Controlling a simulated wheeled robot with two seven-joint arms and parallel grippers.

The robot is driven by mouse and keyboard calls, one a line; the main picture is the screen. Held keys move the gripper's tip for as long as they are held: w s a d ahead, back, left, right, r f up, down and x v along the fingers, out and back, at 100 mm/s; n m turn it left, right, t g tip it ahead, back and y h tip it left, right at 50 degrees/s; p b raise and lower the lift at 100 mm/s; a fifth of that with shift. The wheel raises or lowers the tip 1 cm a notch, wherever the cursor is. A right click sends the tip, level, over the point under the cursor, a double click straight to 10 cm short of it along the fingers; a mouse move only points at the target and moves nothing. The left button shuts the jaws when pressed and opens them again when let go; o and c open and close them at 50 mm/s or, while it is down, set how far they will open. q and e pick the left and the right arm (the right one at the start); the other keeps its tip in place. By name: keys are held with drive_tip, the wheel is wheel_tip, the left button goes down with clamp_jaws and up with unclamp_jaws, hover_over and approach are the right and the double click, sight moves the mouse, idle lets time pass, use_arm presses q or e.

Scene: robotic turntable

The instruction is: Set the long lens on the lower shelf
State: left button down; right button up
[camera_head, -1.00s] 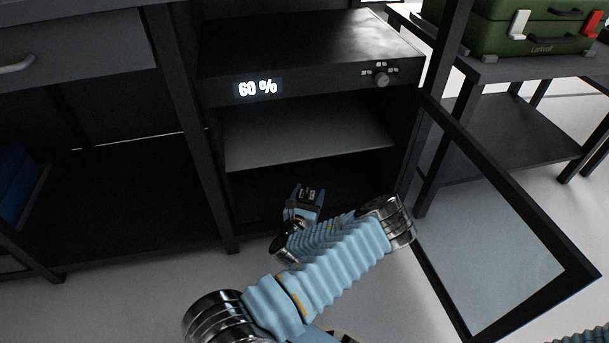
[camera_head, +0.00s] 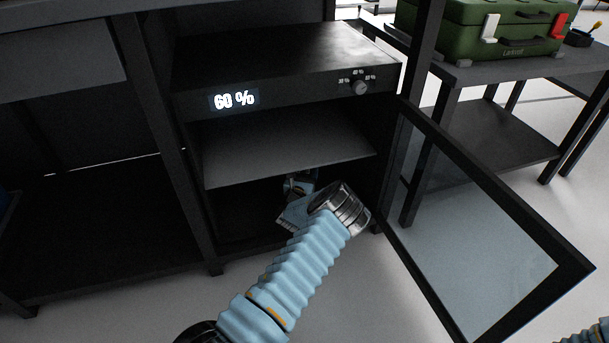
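The dry cabinet (camera_head: 285,98) reads 60 % on its front, and its glass door (camera_head: 475,235) stands open to the right. Inside, a grey upper shelf (camera_head: 285,152) is empty where it shows. Below it is the dark lower compartment (camera_head: 235,208). My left gripper (camera_head: 300,180) reaches into this lower compartment, just under the front edge of the upper shelf. Its fingertips are lost in shadow, so I cannot see whether they hold anything. I cannot make out the long lens. My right gripper is out of view; only a bit of that arm shows at the bottom right corner.
A green case (camera_head: 485,28) stands on a dark side table (camera_head: 500,68) at the upper right. A dark open rack (camera_head: 100,220) is on the left. The open door and the cabinet's posts bound the space around my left arm. Pale floor is free in front.

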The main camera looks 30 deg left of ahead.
use_arm(q)
drive_tip(key=shift+f, duration=0.2)
drive_tip(key=shift+f, duration=0.15)
drive_tip(key=shift+c, duration=0.5)
unclamp_jaws()
drive_tip(key=p+v, duration=0.2)
drive_tip(key=v, duration=1)
